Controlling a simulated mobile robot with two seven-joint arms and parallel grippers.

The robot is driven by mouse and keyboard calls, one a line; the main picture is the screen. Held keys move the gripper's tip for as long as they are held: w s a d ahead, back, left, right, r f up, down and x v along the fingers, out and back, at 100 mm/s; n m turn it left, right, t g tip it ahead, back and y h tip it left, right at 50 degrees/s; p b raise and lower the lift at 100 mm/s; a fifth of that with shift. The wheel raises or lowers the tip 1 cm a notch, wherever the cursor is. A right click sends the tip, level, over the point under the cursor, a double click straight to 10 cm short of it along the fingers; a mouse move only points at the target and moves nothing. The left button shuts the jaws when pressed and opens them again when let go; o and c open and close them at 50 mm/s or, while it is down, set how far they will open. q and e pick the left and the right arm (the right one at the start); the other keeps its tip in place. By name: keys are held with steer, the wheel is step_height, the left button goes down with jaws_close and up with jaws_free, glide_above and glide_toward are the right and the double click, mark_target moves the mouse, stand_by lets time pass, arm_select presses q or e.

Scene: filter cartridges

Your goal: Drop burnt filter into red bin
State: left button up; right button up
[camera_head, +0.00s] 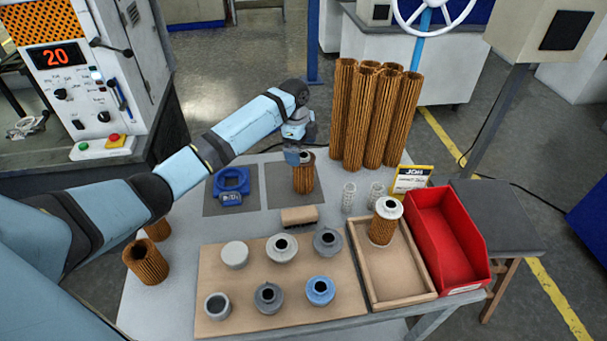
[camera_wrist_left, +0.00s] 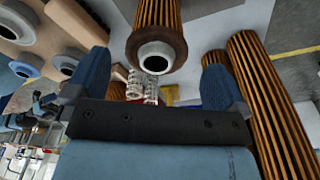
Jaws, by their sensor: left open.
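A brown pleated filter (camera_head: 303,179) with a grey end cap stands upright on a dark mat; I cannot tell whether it is burnt. My left gripper (camera_head: 297,157) is at its top. In the left wrist view my left gripper (camera_wrist_left: 155,82) has its fingers spread, with the filter's capped end (camera_wrist_left: 158,55) ahead of and between them; I see no grip on it. The red bin (camera_head: 441,236) stands at the table's right end, and its visible inside looks empty. Another pleated filter (camera_head: 381,231) with a white cap stands in a wooden tray (camera_head: 362,264). My right gripper is out of view.
Several end caps sit on a wooden board (camera_head: 235,328). Short brown tubes (camera_head: 146,262) stand at left.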

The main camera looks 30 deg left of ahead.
mark_target(303, 155)
arm_select(q)
steer(key=f, duration=0.2)
steer(key=d+f, duration=0.1)
steer(key=f, duration=0.1)
steer(key=shift+s+f, duration=0.15)
steer(key=shift+f, duration=0.25)
steer(key=c, duration=1.2)
